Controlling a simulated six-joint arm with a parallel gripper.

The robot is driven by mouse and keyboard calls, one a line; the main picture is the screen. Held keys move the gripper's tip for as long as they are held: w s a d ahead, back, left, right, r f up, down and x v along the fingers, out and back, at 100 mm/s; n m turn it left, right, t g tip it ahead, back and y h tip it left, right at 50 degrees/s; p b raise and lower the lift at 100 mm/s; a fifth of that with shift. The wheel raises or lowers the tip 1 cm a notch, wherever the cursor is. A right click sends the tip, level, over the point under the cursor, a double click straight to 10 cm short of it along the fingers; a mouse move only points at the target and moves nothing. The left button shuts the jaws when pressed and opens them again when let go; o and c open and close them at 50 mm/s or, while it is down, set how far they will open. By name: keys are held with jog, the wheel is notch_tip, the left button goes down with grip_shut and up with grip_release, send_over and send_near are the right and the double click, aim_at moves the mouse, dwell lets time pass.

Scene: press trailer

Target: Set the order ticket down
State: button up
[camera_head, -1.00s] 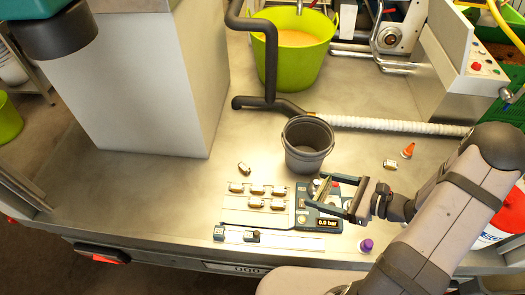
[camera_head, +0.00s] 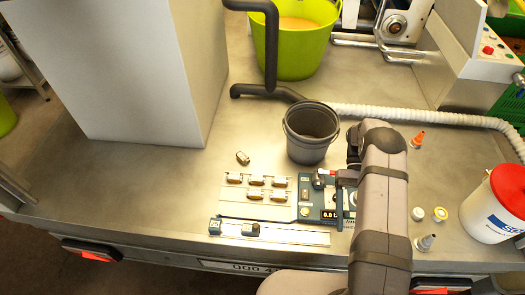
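I cannot make out an order ticket in this view. My gripper (camera_head: 343,198) is at the right end of the small blue device with a display (camera_head: 314,212), close above or beside it. My own forearm covers most of the gripper, and only a dark finger part shows. I cannot tell whether it is open or holds anything.
Left of the device lies a pale plate (camera_head: 240,208) with several small metal pieces. In front is a white strip with a blue end block (camera_head: 290,236). A grey bucket (camera_head: 312,135) stands behind. A red-lidded tub (camera_head: 490,215) and small bottles are at right. The left tabletop is clear.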

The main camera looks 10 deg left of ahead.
jog(key=w+r+n+t+h+b, duration=0.35)
jog(key=w+n+t+h, duration=0.45)
jog(key=w, duration=0.6)
jog(key=w+r+n+t+h+b, duration=0.2)
jog(key=w+n+t+h+b, duration=0.35)
jog(key=w+n, duration=0.65)
jog(key=n+t+y+b, duration=1.4)
jog(key=n+b, duration=0.2)
send_over(262, 147)
jog(key=shift+w+f+g, duration=0.15)
jog(key=shift+f+g, duration=0.1)
jog(key=shift+f, duration=1.35)
notch_tip(262, 147, down, 14)
jog(key=b, duration=0.4)
jog(key=shift+r+b, duration=0.25)
jog(key=shift+b, duration=0.1)
jog(key=shift+f, duration=0.1)
jog(key=shift+f+b, duration=0.55)
jog(key=shift+f, duration=1.6)
